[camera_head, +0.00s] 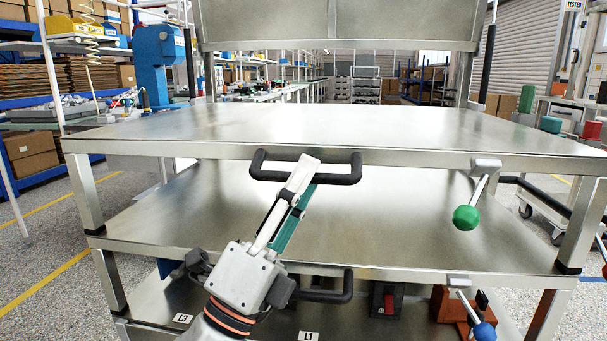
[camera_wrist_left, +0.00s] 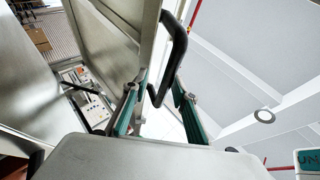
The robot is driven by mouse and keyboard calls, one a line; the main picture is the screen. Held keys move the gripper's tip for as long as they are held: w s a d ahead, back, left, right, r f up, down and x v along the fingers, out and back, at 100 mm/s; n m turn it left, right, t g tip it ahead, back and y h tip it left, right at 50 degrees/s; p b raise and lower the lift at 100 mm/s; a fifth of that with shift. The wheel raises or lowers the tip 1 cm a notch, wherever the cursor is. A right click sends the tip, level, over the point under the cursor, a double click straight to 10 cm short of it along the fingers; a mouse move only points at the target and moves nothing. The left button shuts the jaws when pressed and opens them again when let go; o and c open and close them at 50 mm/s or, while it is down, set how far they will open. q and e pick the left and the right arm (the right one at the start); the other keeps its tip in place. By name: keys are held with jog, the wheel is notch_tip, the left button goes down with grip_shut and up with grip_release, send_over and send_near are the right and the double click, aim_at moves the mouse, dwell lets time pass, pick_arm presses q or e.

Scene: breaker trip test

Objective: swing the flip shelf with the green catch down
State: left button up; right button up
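The flip shelf (camera_head: 400,125) is a bare steel panel, lying about level in the head view. A black bar handle (camera_head: 341,180) is on its front edge. The green catch (camera_head: 467,217) is a ball-ended lever hanging at the right of that edge. My left gripper (camera_head: 307,172) reaches up to the handle. In the left wrist view, the fingers of my left gripper (camera_wrist_left: 160,82) are spread on either side of the handle (camera_wrist_left: 175,50), with gaps visible. My right gripper is not in view.
Below is a second steel shelf (camera_head: 400,225) with its own black handle (camera_head: 330,296). A blue-ended catch (camera_head: 484,331) sits lower right. A raised steel panel (camera_head: 400,22) stands above. Labels L3 (camera_head: 182,319) and L1 (camera_head: 308,336) mark the lower front.

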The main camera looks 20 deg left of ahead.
aim_at(274, 175)
pick_arm(q)
jog(key=shift+h, duration=0.3)
notch_tip(274, 175, up, 10)
dwell(0.5)
jog(key=shift+s+a+f, duration=0.25)
jog(key=shift+s+f, duration=0.05)
jog(key=shift+f, duration=0.4)
jog(key=shift+s+a+f, duration=0.2)
jog(key=shift+s+f, duration=0.1)
jog(key=shift+f, duration=0.4)
jog(key=shift+s+a+f, duration=0.3)
jog(key=shift+s+f, duration=0.05)
jog(key=shift+f, duration=0.5)
jog(key=shift+s+a+f, duration=0.25)
jog(key=shift+s+f, duration=0.15)
jog(key=shift+f, duration=0.5)
jog(key=shift+s+a+f, duration=0.3)
jog(key=shift+s+f, duration=0.05)
jog(key=shift+f, duration=0.5)
jog(key=shift+r, duration=0.15)
